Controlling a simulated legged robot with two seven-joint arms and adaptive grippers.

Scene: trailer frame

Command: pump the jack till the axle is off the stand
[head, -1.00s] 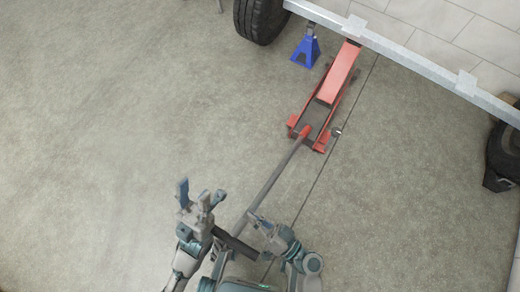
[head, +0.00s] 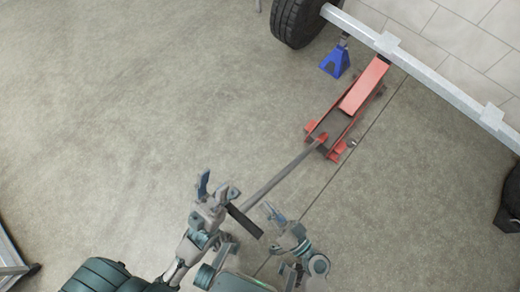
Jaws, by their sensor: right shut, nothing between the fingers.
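The red floor jack (head: 362,92) stands on the floor, its far end under the pale axle beam (head: 435,72). The blue jack stand (head: 336,62) is left of the jack, its post under the beam; I cannot tell whether they touch. The jack's grey handle (head: 282,177) slopes toward me and ends in a dark crossbar (head: 246,223). My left gripper (head: 213,187) is open, fingers apart and pointing up, at the crossbar's left end. My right gripper (head: 274,213) is shut and empty, just right of the crossbar.
A black tyre (head: 297,18) is at the beam's left end. Another dark tyre (head: 513,190) is at the right edge. A metal frame (head: 14,268) stands at the lower left. The concrete floor around the jack is clear.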

